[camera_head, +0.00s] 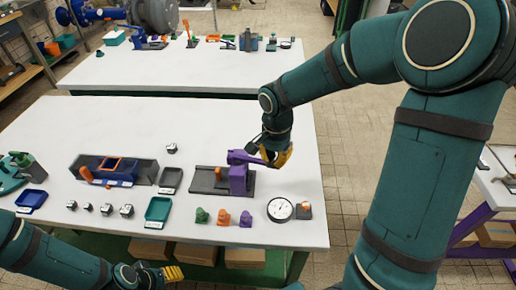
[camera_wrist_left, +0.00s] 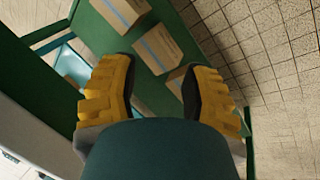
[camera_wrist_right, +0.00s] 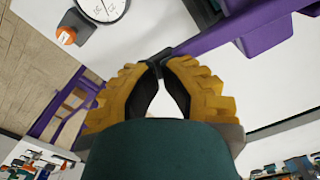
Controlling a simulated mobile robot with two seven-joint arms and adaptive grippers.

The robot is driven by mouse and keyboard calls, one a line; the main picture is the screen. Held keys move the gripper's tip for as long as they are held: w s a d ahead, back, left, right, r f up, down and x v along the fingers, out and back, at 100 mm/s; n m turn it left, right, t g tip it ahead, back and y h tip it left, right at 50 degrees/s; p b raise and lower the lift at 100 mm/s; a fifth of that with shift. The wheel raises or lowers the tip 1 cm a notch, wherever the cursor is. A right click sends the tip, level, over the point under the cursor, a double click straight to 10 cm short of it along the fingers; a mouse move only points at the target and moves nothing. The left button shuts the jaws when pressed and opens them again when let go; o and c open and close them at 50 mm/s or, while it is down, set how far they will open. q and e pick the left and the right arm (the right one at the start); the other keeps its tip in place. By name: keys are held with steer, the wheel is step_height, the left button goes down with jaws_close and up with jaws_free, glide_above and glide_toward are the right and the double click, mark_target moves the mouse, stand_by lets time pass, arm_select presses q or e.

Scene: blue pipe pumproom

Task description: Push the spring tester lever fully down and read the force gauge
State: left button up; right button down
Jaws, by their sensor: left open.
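The purple spring tester (camera_head: 238,181) stands on a dark base on the near table. Its purple lever (camera_head: 243,157) sticks out to the right, about level. The lever also crosses the right wrist view (camera_wrist_right: 215,35). My right gripper (camera_head: 278,158) is at the lever's free end, its fingertips close together (camera_wrist_right: 160,66). A dark piece lies at the tips; I cannot tell whether they grip it. The round white force gauge (camera_head: 280,209) lies right of the tester and is partly in the right wrist view (camera_wrist_right: 103,8); its reading is too small. My left gripper (camera_head: 173,273) is open and empty, below the table's front edge.
Green, orange and purple small pieces (camera_head: 223,217) stand left of the gauge. A small block with an orange top (camera_head: 304,210) is beside it. A dark tray (camera_head: 171,180) and a green tray (camera_head: 158,209) lie left of the tester. The table's back right is clear.

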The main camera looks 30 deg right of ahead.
step_height(320, 180, up, 11)
steer(key=p, duration=0.8)
stand_by(0.6)
